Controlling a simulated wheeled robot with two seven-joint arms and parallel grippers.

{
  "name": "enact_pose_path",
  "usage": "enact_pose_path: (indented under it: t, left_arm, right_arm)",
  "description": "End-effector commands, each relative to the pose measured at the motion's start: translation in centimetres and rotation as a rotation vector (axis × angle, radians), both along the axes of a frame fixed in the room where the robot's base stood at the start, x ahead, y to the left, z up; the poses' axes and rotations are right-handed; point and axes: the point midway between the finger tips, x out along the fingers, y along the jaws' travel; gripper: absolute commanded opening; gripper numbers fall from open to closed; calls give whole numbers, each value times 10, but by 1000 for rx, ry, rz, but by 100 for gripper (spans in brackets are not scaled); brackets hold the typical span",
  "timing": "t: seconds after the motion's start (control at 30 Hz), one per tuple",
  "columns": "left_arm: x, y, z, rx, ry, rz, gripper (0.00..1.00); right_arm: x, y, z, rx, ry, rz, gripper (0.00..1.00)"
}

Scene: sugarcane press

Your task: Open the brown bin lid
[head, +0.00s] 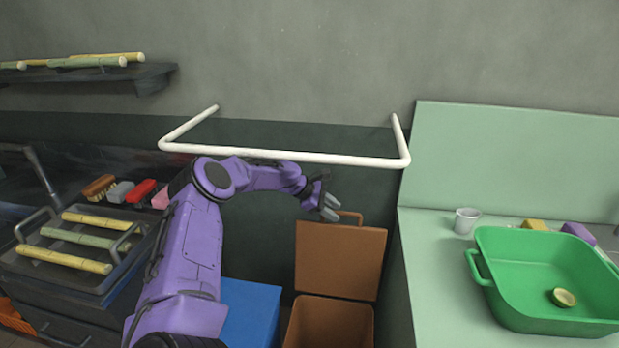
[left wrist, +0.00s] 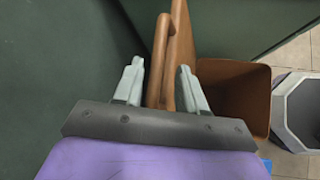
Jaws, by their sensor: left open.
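The brown bin (head: 330,322) stands on the floor, its mouth showing. Its brown lid (head: 340,262) is raised, standing about upright at the back of the bin. The lid handle (head: 352,216) is at the lid's top edge. My left gripper (head: 329,207) is open at the top edge of the lid, beside the handle. In the left wrist view, the handle (left wrist: 160,60) shows between the two spread fingers of the left gripper (left wrist: 160,84), with gaps on both sides. The open bin (left wrist: 232,92) shows to the right there. My right gripper is not in view.
A blue box (head: 252,312) stands left of the bin. A white rail (head: 285,156) sticks out from the wall above. The green counter with a green basin (head: 495,300) is at right.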

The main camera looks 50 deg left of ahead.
Motion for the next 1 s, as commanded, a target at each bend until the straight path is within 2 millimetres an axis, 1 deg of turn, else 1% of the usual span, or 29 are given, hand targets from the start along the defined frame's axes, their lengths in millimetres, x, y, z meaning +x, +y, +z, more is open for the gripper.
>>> enact_pose_path:
  t: [0.03, 0.2, 0.3, 0.4, 0.57, 1.0]
  left_arm:
    - [-14, 9, 0, -6, -1, 4, 41]
    - [-53, 34, 1, -5, -2, 2, 41]
    - [-70, 46, 1, -3, 0, 1, 41]
    - [-81, 53, 0, -2, 1, 1, 41]
    - [-87, 56, -2, -1, 3, 0, 41]
    - [-87, 56, -2, -1, 3, 0, 41]
  right_arm:
    - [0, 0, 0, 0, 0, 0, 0]
    - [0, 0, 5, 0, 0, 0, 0]
    - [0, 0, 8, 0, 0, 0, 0]
    - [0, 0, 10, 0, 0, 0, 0]
    - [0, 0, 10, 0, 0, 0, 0]
    - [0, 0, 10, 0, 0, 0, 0]
